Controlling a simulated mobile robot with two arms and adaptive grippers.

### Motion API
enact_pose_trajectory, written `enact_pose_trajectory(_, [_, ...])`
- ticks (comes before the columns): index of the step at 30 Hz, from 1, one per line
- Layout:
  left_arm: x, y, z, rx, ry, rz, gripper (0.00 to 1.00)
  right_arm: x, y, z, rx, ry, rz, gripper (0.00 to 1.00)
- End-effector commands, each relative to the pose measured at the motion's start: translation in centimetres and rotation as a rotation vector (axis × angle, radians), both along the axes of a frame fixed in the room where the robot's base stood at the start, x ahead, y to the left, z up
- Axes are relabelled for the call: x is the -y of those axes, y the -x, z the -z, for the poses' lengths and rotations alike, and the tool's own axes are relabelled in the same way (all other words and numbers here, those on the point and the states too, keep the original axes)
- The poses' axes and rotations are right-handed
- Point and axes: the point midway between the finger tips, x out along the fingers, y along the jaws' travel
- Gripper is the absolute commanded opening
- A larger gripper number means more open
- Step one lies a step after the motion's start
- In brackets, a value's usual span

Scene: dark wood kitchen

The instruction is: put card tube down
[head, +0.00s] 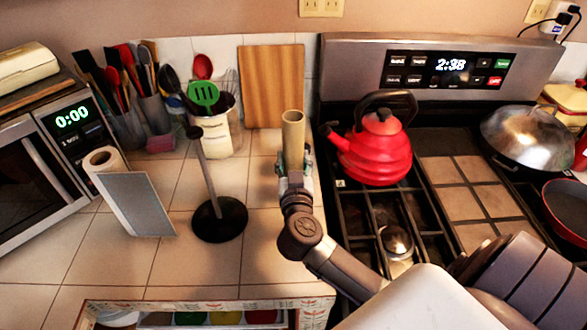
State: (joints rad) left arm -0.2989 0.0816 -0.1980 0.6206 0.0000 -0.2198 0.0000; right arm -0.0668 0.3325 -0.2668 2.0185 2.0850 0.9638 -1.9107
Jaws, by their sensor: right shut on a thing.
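The card tube (293,132) is a tan, hollow tube with its open end up. It stands roughly upright in my right gripper (294,166), which is shut on its lower part. The gripper and tube are over the tiled counter, just left of the stove. The tube's lower end is hidden by the gripper and wrist, so I cannot tell whether it touches the counter. My left gripper is not in view.
A black holder (219,219) with an upright rod stands left of the tube. A paper roll (104,160) and a grey panel (138,204) are further left. Utensil pots and a wooden board (270,86) line the back. A red kettle (375,147) sits right.

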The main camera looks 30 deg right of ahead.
Motion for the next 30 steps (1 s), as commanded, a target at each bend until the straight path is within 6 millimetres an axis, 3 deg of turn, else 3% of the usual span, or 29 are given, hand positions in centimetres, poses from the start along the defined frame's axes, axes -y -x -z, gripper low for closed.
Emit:
enact_pose_trajectory(1, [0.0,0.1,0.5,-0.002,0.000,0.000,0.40,0.0,0.1,1.2,-0.005,0.000,0.002,0.34])
enact_pose_trajectory(4, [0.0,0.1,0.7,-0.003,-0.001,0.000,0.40,0.0,0.0,2.2,-0.003,0.001,0.001,0.34])
enact_pose_trajectory(16, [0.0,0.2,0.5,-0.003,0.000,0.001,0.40,0.1,0.0,2.5,-0.001,0.000,0.001,0.34])
enact_pose_trajectory(17, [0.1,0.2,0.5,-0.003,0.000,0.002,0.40,0.1,0.0,2.5,-0.001,-0.001,0.001,0.52])
enact_pose_trajectory(21, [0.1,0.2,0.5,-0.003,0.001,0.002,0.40,0.1,0.1,2.5,-0.001,-0.001,0.001,0.73])
enact_pose_trajectory(30, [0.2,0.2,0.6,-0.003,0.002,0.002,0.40,0.1,0.1,2.4,0.001,-0.001,0.001,0.73])
